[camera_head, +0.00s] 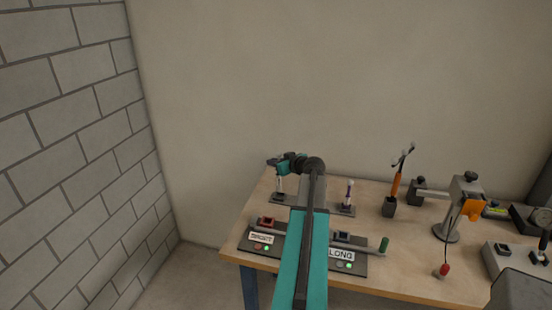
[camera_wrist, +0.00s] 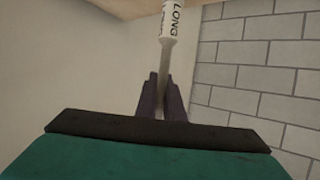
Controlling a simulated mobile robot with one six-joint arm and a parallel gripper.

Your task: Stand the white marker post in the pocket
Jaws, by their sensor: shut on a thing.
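My gripper (camera_head: 278,161) is at the far left part of the bench, raised above it. In the wrist view its two dark purple fingers (camera_wrist: 164,100) are shut on a thin grey shaft with a white head lettered LONG (camera_wrist: 171,20), which I take as the white marker post. In the head view a pale upright piece (camera_head: 279,184) shows under the gripper, above a small dark base (camera_head: 283,198); I cannot tell whether they touch. A dark board holds a red-rimmed socket (camera_head: 266,222) by a SHORT label (camera_head: 262,238) and a blue-grey socket (camera_head: 342,236) by a LONG label (camera_head: 341,255).
Right of my arm a slim post (camera_head: 349,192) stands on a dark base (camera_head: 345,210). A green-ended handle (camera_head: 384,244) sticks out right of the board. An orange-handled tool (camera_head: 396,184) and a lamp-like stand (camera_head: 459,208) stand further right. My arm hides the board's middle.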

